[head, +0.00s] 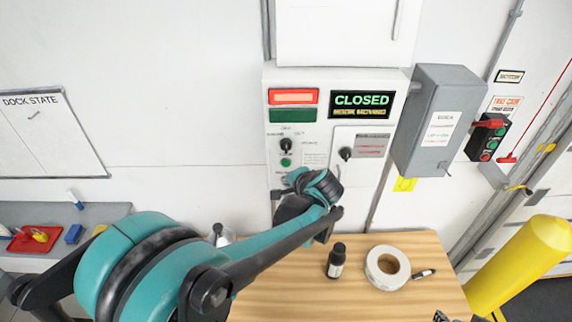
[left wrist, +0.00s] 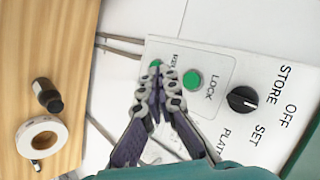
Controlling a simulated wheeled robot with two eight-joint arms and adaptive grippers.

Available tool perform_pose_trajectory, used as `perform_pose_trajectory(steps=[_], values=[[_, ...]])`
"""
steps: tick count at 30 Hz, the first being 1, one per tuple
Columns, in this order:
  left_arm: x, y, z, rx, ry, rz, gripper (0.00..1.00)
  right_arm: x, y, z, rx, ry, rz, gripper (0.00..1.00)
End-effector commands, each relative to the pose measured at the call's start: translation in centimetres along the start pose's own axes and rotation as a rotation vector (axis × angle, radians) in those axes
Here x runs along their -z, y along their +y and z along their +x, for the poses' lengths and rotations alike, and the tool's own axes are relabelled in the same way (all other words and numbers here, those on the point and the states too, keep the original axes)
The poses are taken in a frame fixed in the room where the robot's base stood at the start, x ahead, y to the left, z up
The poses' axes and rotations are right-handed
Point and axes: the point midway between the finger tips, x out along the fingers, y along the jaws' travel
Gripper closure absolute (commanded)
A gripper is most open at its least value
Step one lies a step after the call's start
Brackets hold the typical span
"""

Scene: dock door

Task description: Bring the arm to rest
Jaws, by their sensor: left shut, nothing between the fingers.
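My left arm (head: 250,240) reaches from the lower left across the wooden table to the white control panel (head: 316,110). Its gripper is mostly hidden behind my wrist in the head view. In the left wrist view the left gripper (left wrist: 161,82) is shut and empty, its fingertips in front of the panel near two green buttons, one being the LOCK button (left wrist: 192,79). I cannot tell whether they touch the panel. A black selector knob (left wrist: 242,99) is to their right. The panel's display (head: 361,105) reads CLOSED.
The wooden table (head: 290,292) below the arm holds a dark bottle (head: 336,261), a tape roll (head: 388,267) and a marker (head: 425,273). A grey box (head: 434,120) juts out right of the panel. A yellow post (head: 520,262) stands at the right. A grey shelf (head: 105,212) is at left.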

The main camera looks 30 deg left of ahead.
Motion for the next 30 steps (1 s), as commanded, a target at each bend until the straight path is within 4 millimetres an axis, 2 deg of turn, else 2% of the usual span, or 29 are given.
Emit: perform_pose_trajectory(steps=[16, 20, 23, 30], values=[[-0.1, 0.1, -0.2, 0.000, 0.000, 0.000, 1.00, 0.0, 0.0, 0.0, 0.000, 0.000, 0.000, 0.60], [-0.5, 1.0, 0.1, -0.013, 0.006, -0.011, 1.00, -0.6, 0.0, 0.8, 0.000, 0.000, 0.000, 0.60], [-1.5, 3.2, 0.5, -0.049, 0.023, -0.042, 1.00, -1.9, 0.0, 2.7, 0.000, 0.000, 0.000, 0.60], [-5.1, 11.6, 1.5, -0.201, 0.088, -0.180, 1.00, -6.4, 0.0, 8.9, 0.000, 0.000, 0.000, 0.60]])
